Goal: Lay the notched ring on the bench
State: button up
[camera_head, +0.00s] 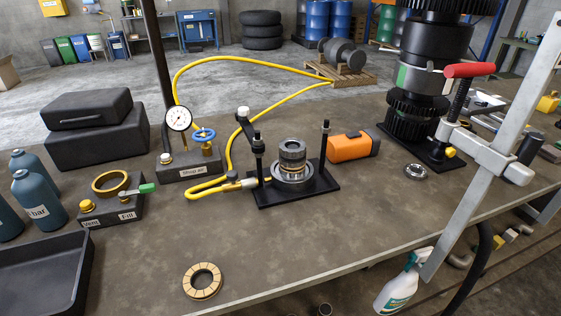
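A tan ring (203,281) with a dark inner band and grooves across its face lies flat on the bench (330,231) near the front edge. It looks like the notched ring, but I cannot tell for sure. A plain brass-coloured ring (110,184) rests on a black block with fittings at the left. A small silver ring (415,171) lies on the bench at the right. A metal cylinder assembly (292,161) stands upright on a black base plate between two posts. My gripper is not in view.
A black tray (85,262) is at the front left, with blue bottles (38,197) behind it. A yellow hose (228,150) loops over the middle. A tall dark gear stack (418,85) and a large clamp (490,150) stand right. The front middle of the bench is clear.

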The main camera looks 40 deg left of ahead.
aim_at(148, 250)
jog(key=k+u, duration=0.1)
jog(key=u, duration=0.25)
jog(key=k+u, duration=0.1)
jog(key=u, duration=0.25)
jog(key=k+j+u, duration=0.1)
jog(key=u, duration=0.25)
jog(key=i+l+u, duration=0.15)
jog(key=u, duration=1.75)
